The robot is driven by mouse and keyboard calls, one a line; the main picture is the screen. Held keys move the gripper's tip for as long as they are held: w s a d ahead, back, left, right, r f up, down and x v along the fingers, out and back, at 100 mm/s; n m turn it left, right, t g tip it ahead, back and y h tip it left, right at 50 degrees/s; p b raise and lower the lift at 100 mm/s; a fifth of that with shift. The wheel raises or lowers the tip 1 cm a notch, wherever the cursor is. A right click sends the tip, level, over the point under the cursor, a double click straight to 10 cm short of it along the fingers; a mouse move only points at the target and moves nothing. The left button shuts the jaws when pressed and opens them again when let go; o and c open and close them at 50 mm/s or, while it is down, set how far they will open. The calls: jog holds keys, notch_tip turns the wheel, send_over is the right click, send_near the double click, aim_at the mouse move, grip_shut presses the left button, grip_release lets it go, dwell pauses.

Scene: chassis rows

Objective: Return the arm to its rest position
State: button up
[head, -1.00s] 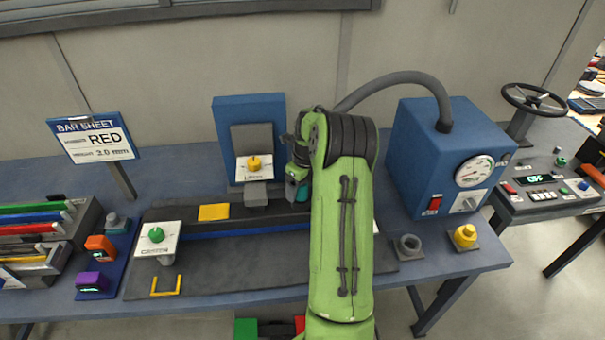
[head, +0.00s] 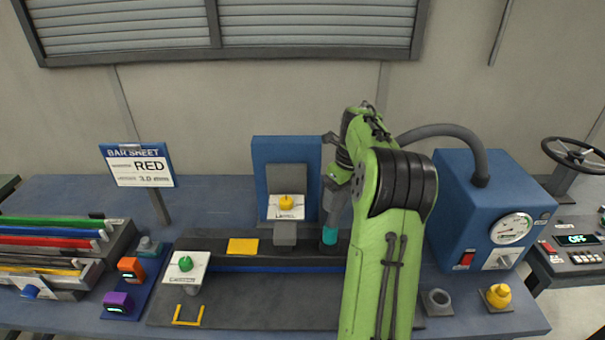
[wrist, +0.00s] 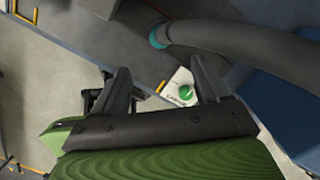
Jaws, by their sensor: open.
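My arm (head: 385,255) is green with black joints. It rises in front of the bench in the head view and folds over near the hose. The arm hides most of my gripper in the head view. In the wrist view my gripper (wrist: 165,85) is open, its two dark fingers well apart with nothing between them. Beyond the fingers, a green knob on a white plate (wrist: 178,95) shows lower down. A thick grey hose (wrist: 225,42) with a teal end (wrist: 158,38) passes close beyond the fingers.
The hose (head: 440,131) joins a blue box with a gauge (head: 470,220). A blue upright stand with a yellow knob (head: 286,150) is behind the dark bed. A RED sign (head: 138,166), a rack of coloured bars (head: 60,240) and orange and purple blocks stand left.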

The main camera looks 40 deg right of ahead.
jog(key=s+a+r+n+h, duration=0.1)
jog(key=s+a+r+n, duration=0.1)
jog(key=a+r+n, duration=0.5)
jog(key=s+a+r+n+h, duration=0.1)
jog(key=a+r+n, duration=0.1)
jog(key=a+n, duration=0.9)
jog(key=s+a+f+n+t+y, duration=0.2)
jog(key=s+a+n+t, duration=0.1)
jog(key=s+a+n, duration=1.2)
jog(key=n, duration=0.2)
jog(key=shift+s+f+n+t, duration=0.25)
jog(key=shift+f+n+t, duration=0.05)
jog(key=shift+f+t, duration=0.1)
